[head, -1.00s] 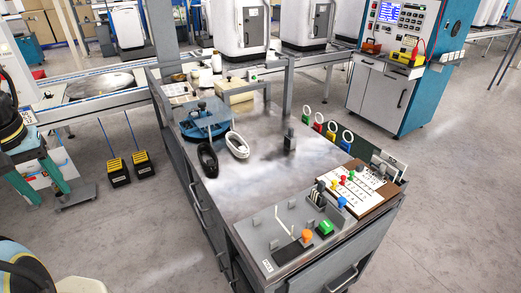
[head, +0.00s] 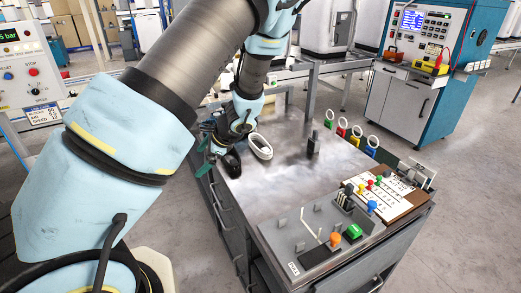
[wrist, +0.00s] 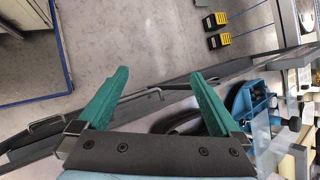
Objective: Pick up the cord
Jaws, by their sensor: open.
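Two coiled cords lie on the workbench (head: 285,190): a black one (head: 230,163) and a white one (head: 259,147) to its right. My gripper (head: 204,157) is over the bench's left edge, just left of the black cord, and my arm partly covers that area. In the wrist view the green fingers of my gripper (wrist: 160,75) are spread apart with nothing between their tips.
A blue device (wrist: 265,84) stands near the black cord. A dark upright block (head: 313,145), several ringed coloured items (head: 343,127) and a panel with buttons (head: 322,232) occupy the bench's right and front. The bench middle is clear. Black-and-yellow pedals (wrist: 215,30) stand on the floor.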

